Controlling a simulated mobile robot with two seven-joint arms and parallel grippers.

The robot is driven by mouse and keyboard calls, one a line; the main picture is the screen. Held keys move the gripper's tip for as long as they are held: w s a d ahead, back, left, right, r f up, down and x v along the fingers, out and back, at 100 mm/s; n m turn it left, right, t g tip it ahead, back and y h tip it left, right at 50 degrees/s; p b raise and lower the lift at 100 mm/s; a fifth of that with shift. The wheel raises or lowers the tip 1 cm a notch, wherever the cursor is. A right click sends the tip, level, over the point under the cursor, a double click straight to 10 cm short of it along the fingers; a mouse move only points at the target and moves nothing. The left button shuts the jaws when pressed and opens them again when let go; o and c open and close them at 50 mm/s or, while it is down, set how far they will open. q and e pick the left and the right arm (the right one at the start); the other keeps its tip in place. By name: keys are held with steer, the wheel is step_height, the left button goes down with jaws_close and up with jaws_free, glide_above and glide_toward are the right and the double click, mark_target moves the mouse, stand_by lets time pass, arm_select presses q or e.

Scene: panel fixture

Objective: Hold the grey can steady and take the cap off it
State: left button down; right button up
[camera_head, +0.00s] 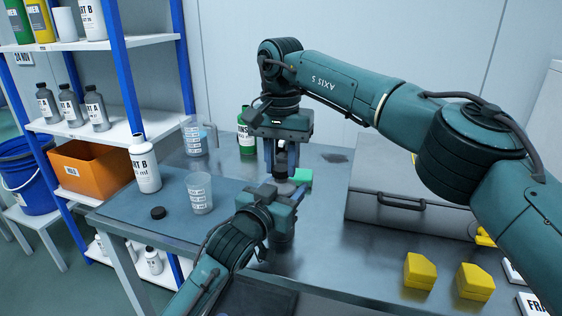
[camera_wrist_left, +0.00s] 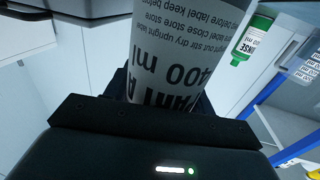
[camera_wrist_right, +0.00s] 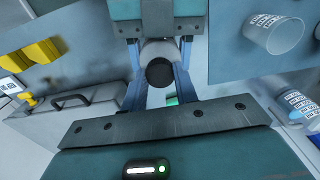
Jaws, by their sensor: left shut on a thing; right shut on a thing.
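The grey can has a white label reading 400 ml, which fills the middle of the left wrist view (camera_wrist_left: 180,50). My left gripper (camera_head: 272,195) is shut around the can's body. My right gripper (camera_head: 280,152) points down from above and is shut on the black cap (camera_wrist_right: 160,72). In the right wrist view the cap lies between the two fingers (camera_wrist_right: 160,85), in front of the can's pale top (camera_wrist_right: 158,50). I cannot tell whether there is a gap between cap and can. My left gripper hides much of the can in the head view.
A loose black cap (camera_head: 158,213) lies by a clear beaker (camera_head: 199,192) and a white bottle (camera_head: 145,165). A jug (camera_head: 195,136) and green bottle (camera_head: 246,140) stand behind. A metal case (camera_head: 400,220) and yellow blocks (camera_head: 419,271) are right. Shelves (camera_head: 110,125) stand left.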

mark_target(281, 168)
steer(key=shift+r, duration=0.1)
stand_by(0.3)
steer(key=shift+r, duration=1)
steer(key=shift+r, duration=2)
arm_select(q)
steer(key=shift+c, duration=2.2)
jaws_free()
